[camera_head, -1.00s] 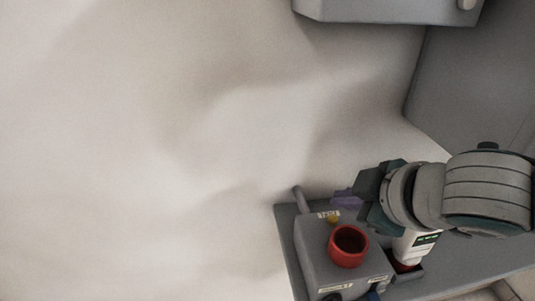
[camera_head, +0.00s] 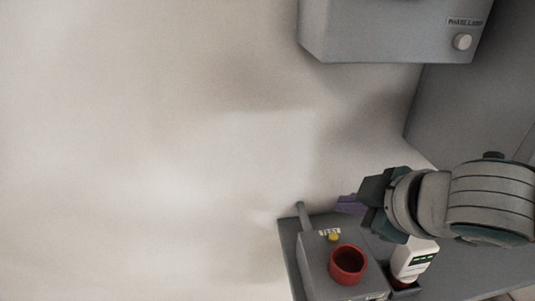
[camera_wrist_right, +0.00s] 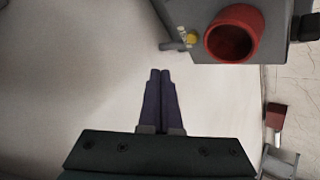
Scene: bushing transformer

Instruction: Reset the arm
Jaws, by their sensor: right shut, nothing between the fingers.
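My right arm comes in from the right edge of the head view. Its gripper (camera_head: 349,204) sits above the back edge of a grey bench, just behind a grey box. In the right wrist view the two purple fingers (camera_wrist_right: 159,88) lie side by side, shut and empty, over pale floor. They are apart from the box and its red cup. Part of the gripper is hidden behind the wrist in the head view. My left gripper is not in view.
The grey box (camera_head: 318,256) carries a red cup (camera_head: 348,264) and a yellow button (camera_head: 334,237). A white device (camera_head: 413,259) with a green display stands beside it on the bench (camera_head: 290,243). A grey cabinet (camera_head: 385,30) with a white knob (camera_head: 462,42) hangs above. The left side is clear.

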